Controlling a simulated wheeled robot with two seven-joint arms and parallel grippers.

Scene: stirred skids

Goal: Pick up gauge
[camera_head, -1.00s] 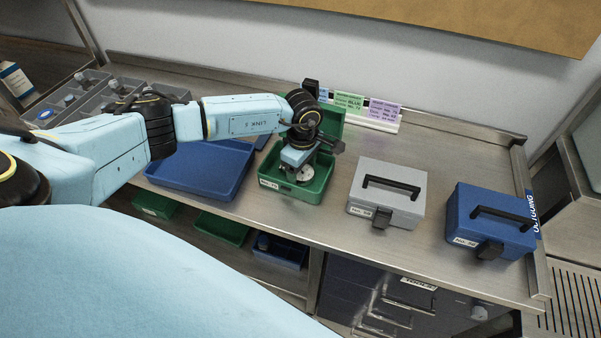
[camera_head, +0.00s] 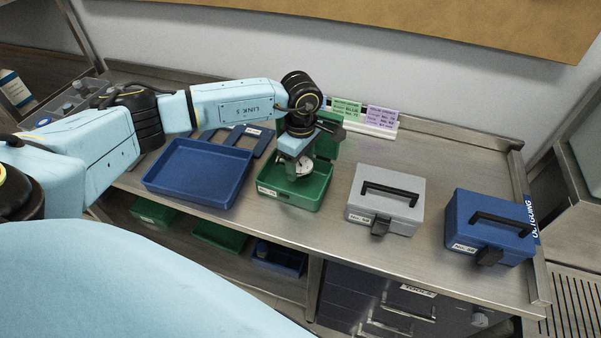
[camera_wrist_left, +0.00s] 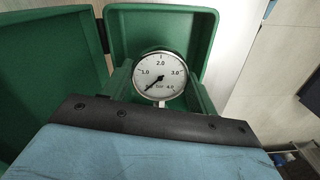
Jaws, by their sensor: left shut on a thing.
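The gauge (camera_wrist_left: 160,75) has a round white dial with black numbers and a dark needle. In the left wrist view it shows beyond the gripper's dark edge, with the green case around it. In the head view the gauge (camera_head: 303,163) shows as a small pale disc beneath my left gripper (camera_head: 296,168), above the open green case (camera_head: 286,198). My left gripper points down and is shut on the gauge; the fingertips are mostly hidden. My right gripper is not in view.
A blue tray (camera_head: 198,172) lies left of the green case. A closed grey case (camera_head: 386,197) and a closed blue case (camera_head: 490,227) stand to the right. Green and purple cards (camera_head: 364,115) stand behind. The bench front edge is clear.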

